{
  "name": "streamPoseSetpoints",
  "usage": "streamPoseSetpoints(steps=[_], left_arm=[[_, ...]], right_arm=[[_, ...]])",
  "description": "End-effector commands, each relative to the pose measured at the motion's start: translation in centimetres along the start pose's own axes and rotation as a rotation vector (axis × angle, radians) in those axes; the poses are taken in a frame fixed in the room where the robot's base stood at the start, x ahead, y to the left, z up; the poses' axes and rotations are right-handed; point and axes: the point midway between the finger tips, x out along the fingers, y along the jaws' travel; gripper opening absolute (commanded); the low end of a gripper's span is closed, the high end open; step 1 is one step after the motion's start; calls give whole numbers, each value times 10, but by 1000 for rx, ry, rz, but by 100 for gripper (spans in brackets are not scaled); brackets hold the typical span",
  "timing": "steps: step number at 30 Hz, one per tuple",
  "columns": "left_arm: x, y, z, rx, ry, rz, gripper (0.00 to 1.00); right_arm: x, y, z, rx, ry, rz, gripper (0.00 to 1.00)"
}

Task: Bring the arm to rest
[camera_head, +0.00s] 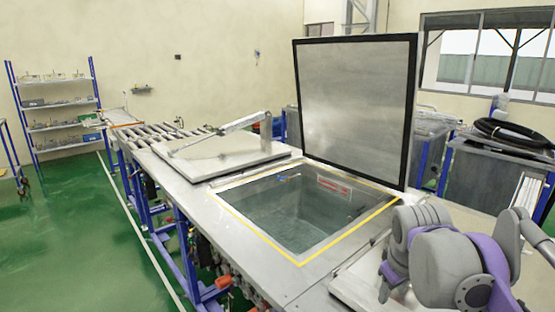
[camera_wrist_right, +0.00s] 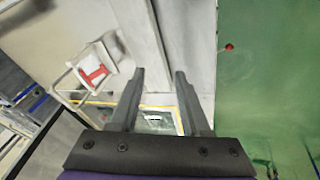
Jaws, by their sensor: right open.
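My right arm (camera_head: 450,260), grey and purple, is folded at the lower right of the head view, beside the workbench. My right gripper (camera_wrist_right: 160,73) shows in the right wrist view with its two dark fingers apart and nothing between them. In the head view I cannot make out its fingers. My left arm and gripper are not in view.
A metal lid (camera_head: 355,110) stands upright behind an open tank (camera_head: 300,215) with a yellow rim. A closed lid (camera_head: 215,155) with a lever arm lies to its left. Black hose (camera_head: 510,133) lies at the back right. Green floor (camera_head: 80,235) is clear at the left.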

Motion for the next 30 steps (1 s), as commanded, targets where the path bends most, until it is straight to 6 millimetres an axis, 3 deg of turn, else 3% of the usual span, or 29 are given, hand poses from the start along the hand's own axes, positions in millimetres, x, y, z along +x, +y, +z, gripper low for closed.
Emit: streamPoseSetpoints(steps=[1,9,15,19,30], left_arm=[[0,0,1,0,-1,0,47],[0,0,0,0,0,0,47],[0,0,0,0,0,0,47],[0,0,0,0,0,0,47],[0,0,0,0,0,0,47]], right_arm=[[14,-21,20,41,22,-7,47],[92,-117,129,280,127,-55,47],[131,-159,184,387,167,-85,47],[139,-167,195,409,175,-92,47],[139,-167,195,409,175,-92,47]])
